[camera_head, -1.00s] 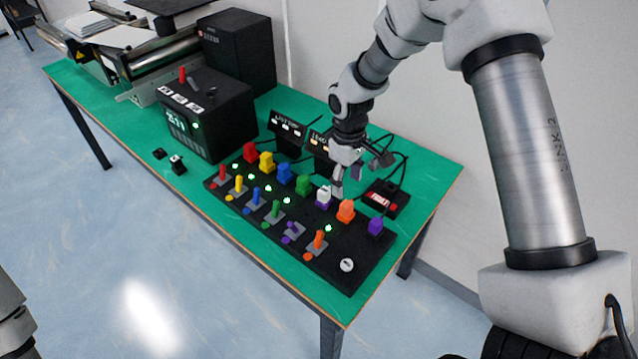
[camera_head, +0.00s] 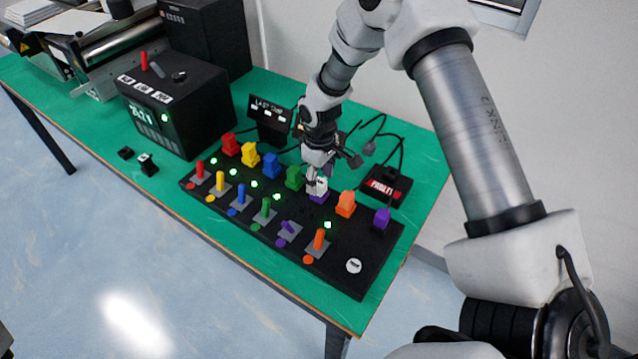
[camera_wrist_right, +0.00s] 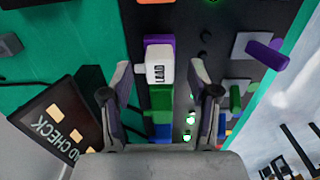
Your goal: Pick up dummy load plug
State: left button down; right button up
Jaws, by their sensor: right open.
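The white dummy load plug (camera_head: 318,186), with dark lettering, sits upright on a purple base in the back row of the black panel. In the right wrist view the plug (camera_wrist_right: 160,66) lies between the tips of my right gripper (camera_wrist_right: 161,78), which is open, with a finger on either side and gaps visible. In the head view my right gripper (camera_head: 320,169) is just over the plug and partly hides its top. My left gripper is out of view.
The black panel (camera_head: 345,270) carries coloured plugs and a front row of levers with green lights. An orange plug (camera_head: 345,204) and a green plug (camera_head: 295,177) flank the white one. A black box with a red label (camera_head: 385,187) and cables stands behind.

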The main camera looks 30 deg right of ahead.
jog(key=shift+f, duration=0.6)
jog(key=shift+w+f, duration=0.1)
jog(key=shift+f, duration=0.2)
grip_shut()
jog(key=shift+r, duration=0.15)
